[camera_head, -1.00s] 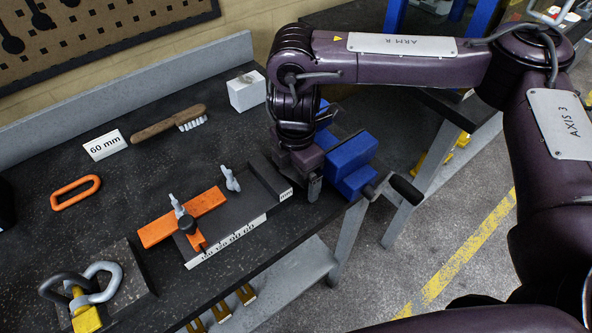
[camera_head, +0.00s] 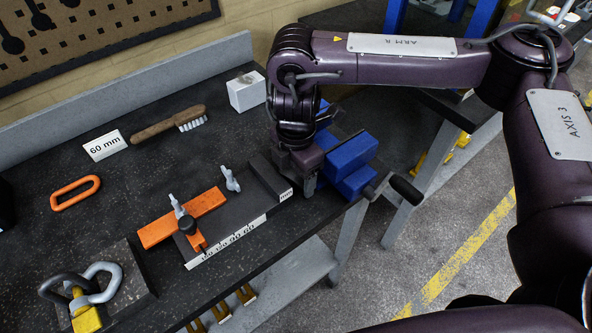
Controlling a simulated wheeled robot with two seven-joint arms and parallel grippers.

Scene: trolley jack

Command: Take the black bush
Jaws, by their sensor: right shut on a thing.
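My right gripper (camera_head: 306,188) points down at the right end of the bench, between the grey length gauge and the blue vise. Its visible finger is shut in close to the other. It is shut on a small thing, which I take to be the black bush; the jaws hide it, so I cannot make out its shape. My left gripper is not in view.
The blue vise (camera_head: 350,158) with its dark handle (camera_head: 404,189) stands close right of the gripper. The grey gauge (camera_head: 240,213) with an orange bar (camera_head: 160,232) lies left. A brush (camera_head: 165,124), orange link (camera_head: 75,193) and white block (camera_head: 246,94) stand farther off.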

